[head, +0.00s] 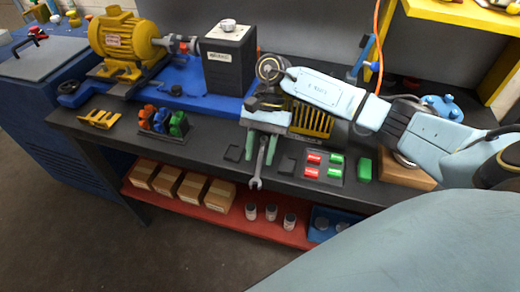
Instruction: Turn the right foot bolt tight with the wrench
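A wrench (257,172) hangs with its open jaw downward at the front edge of the bench. My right gripper (261,150) has its fingers on both sides of the wrench's upper part and appears shut on it. The wrench's upper end is hidden by the gripper. The yellow motor (125,38) stands at the back left on a blue base (190,98), well left of the gripper. Its foot (108,72) shows at the front, but the foot bolts are too small to tell apart. My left gripper is not in view.
A black box (230,57) stands on the blue base beside the motor. A yellow finned part (311,121) is partly hidden behind my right gripper. Coloured clips (162,121), a yellow bracket (99,118) and a panel of red and green blocks (323,166) lie on the dark bench (210,137).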

